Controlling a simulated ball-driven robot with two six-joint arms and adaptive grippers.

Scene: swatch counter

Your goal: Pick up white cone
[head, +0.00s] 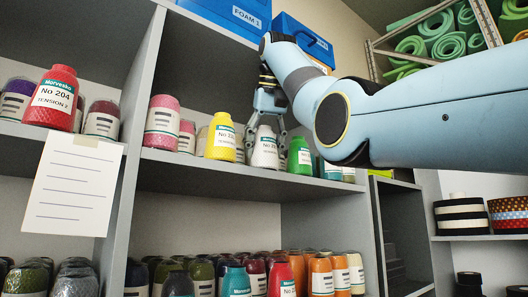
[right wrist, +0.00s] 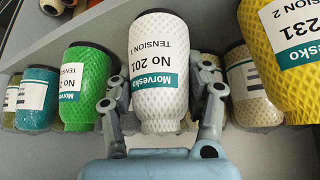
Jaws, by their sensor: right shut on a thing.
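The white cone (head: 264,150) stands upright on the middle shelf in the head view, between a yellow cone (head: 221,138) and a green cone (head: 299,157). My right gripper (head: 267,128) reaches down over it, with a finger on each side. In the right wrist view the white cone (right wrist: 159,85) shows its label "No 201 Morvesko" between the two fingers of my right gripper (right wrist: 165,98). The gripper is shut on it. Whether its base is off the shelf I cannot tell. My left gripper is not in view.
The green cone (right wrist: 85,85) and a large yellow cone (right wrist: 285,60) flank the white one closely. More cones fill the shelf below. Blue boxes (head: 232,13) sit above. A paper note (head: 72,187) hangs from the shelf edge at left. An upright divider (head: 133,120) stands left.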

